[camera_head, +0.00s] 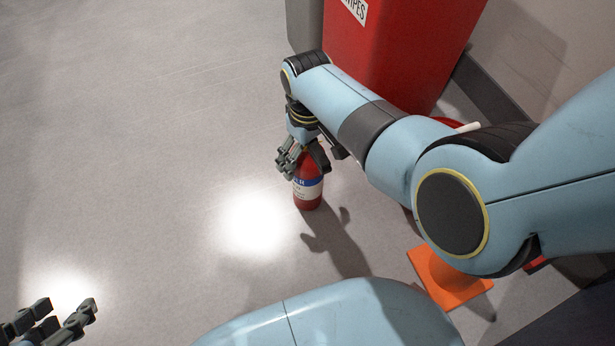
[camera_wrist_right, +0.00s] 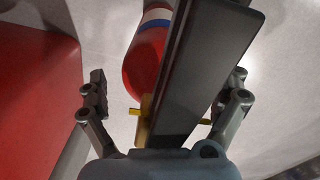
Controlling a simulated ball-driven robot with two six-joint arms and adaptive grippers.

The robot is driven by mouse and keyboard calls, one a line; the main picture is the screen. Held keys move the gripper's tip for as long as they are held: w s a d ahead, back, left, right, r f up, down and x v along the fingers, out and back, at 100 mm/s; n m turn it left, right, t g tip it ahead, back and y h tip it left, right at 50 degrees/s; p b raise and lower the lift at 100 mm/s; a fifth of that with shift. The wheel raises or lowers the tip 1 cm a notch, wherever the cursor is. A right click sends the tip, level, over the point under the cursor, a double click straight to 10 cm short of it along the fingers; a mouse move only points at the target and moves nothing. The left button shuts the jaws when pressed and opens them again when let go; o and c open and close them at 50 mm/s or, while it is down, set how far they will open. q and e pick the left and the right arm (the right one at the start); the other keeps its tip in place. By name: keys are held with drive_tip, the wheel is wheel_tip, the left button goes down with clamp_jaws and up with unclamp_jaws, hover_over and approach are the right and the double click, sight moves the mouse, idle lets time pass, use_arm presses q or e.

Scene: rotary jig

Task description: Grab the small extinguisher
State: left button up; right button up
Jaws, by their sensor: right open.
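The small extinguisher (camera_head: 308,188) is a red cylinder with a white and blue label, standing on the floor near the middle of the head view. My right gripper (camera_head: 303,160) is over its top and hides the upper part. In the right wrist view the extinguisher's red body (camera_wrist_right: 146,62) shows between the fingers of my right gripper (camera_wrist_right: 165,95), which is open. A dark bar covers part of the extinguisher there. My left gripper (camera_head: 60,322) is at the bottom left corner of the head view, fingers apart and empty, far from the extinguisher.
A tall red bin (camera_head: 390,50) with a "WIPES" label stands behind my right arm. An orange cone (camera_head: 447,278) stands on the floor at the lower right, partly hidden by my arm. The grey floor (camera_head: 130,150) to the left is clear.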

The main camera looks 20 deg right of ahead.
drive_tip(key=shift+f, duration=0.45)
use_arm(q)
drive_tip(key=shift+f+t, duration=0.5)
drive_tip(key=shift+t, duration=0.1)
use_arm(e)
drive_tip(key=shift+c, duration=0.3)
drive_tip(key=c, duration=1.6)
drive_tip(key=shift+w+r, duration=0.1)
drive_tip(key=shift+w, duration=0.05)
drive_tip(key=shift+c, duration=0.5)
use_arm(q)
drive_tip(key=shift+w+r, duration=0.1)
drive_tip(key=shift+r, duration=0.1)
use_arm(e)
drive_tip(key=shift+r, duration=0.2)
